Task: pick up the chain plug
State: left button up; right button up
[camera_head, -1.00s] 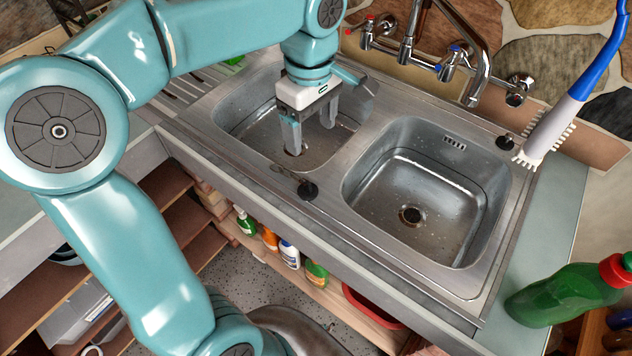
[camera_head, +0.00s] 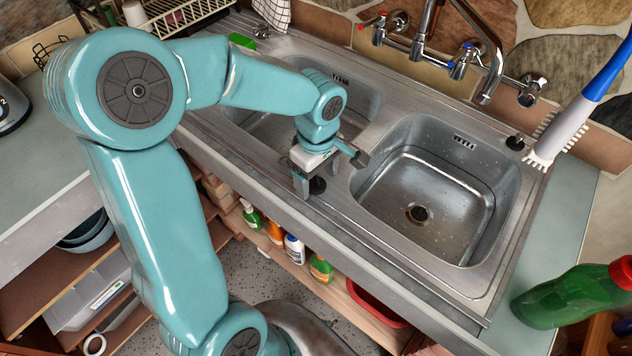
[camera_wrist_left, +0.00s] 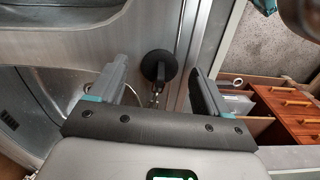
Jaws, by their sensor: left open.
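The black chain plug (camera_head: 317,186) sits on the steel sink rim, near the front edge between the two basins. In the left wrist view it is a round black disc (camera_wrist_left: 157,64) with a short metal chain (camera_wrist_left: 155,95) below it. My left gripper (camera_head: 314,180) is open and points down at the plug from above. In the left wrist view my left gripper's fingers (camera_wrist_left: 157,72) stand on either side of the plug, with clear gaps. Whether the fingertips are level with the plug I cannot tell. My right gripper is not in view.
A second black plug (camera_head: 515,143) lies by the right basin (camera_head: 430,200). The tap (camera_head: 430,40) rises behind the sink. A blue and white brush (camera_head: 565,125) and a green bottle (camera_head: 567,296) are at the right. Bottles (camera_head: 295,249) stand on the shelf below.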

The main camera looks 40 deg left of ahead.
pick_arm(q)
jog(key=shift+s+f, duration=0.1)
jog(key=shift+f, duration=0.05)
jog(key=c, duration=1.1)
jog(key=shift+c, duration=0.2)
